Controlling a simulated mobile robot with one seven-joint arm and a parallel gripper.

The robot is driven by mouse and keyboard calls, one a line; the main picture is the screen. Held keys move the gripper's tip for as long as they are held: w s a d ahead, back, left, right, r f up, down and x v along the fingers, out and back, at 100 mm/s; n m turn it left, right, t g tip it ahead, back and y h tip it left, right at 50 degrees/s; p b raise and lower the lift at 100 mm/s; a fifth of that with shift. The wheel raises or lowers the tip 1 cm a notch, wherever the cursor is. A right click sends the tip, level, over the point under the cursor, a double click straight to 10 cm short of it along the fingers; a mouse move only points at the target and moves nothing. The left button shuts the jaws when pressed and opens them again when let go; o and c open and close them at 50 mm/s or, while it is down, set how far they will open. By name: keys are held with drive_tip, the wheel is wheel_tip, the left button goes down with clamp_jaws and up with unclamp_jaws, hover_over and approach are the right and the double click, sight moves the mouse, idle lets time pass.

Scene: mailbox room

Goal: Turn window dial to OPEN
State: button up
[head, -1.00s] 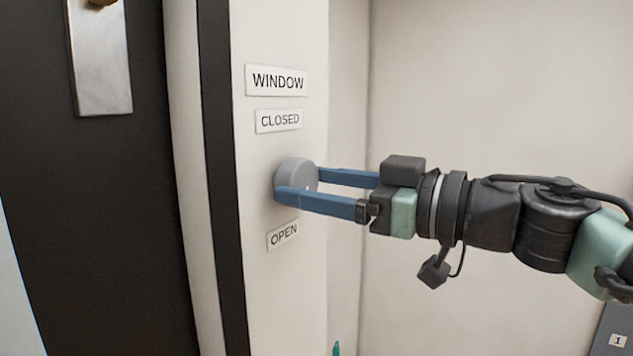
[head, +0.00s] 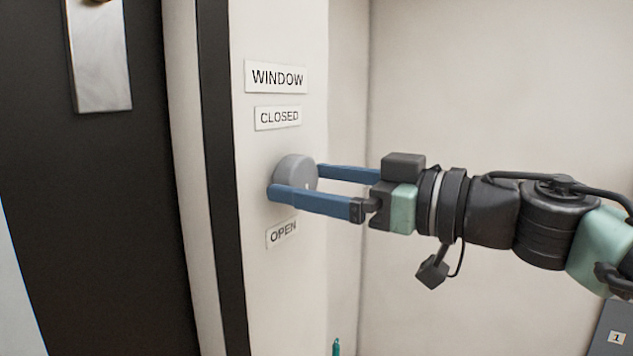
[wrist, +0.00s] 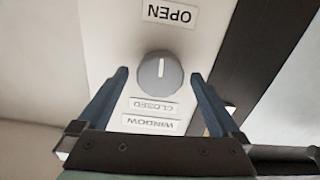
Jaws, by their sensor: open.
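A round grey dial (head: 293,168) stands on the white wall, between a CLOSED label (head: 278,118) above and an OPEN label (head: 283,232) below. In the wrist view, which is upside down, the dial (wrist: 150,82) bears a white line that points toward the OPEN label (wrist: 168,14). My gripper (head: 296,182) is open, with one blue finger on each side of the dial. The wrist view shows a gap between the dial and each fingertip. In the head view the near finger hides the dial's lower edge.
A WINDOW label (head: 276,77) is at the top of the wall strip. A dark door (head: 100,200) with a metal plate (head: 100,60) is at left. A bare wall (head: 480,80) stands behind my arm.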

drive_tip(key=shift+s+d+f+b, duration=0.1)
drive_tip(key=shift+s+d+b, duration=0.05)
drive_tip(key=shift+d+b, duration=0.15)
drive_tip(key=b+v, duration=0.6)
drive_tip(key=v, duration=0.6)
drive_tip(key=shift+s, duration=0.1)
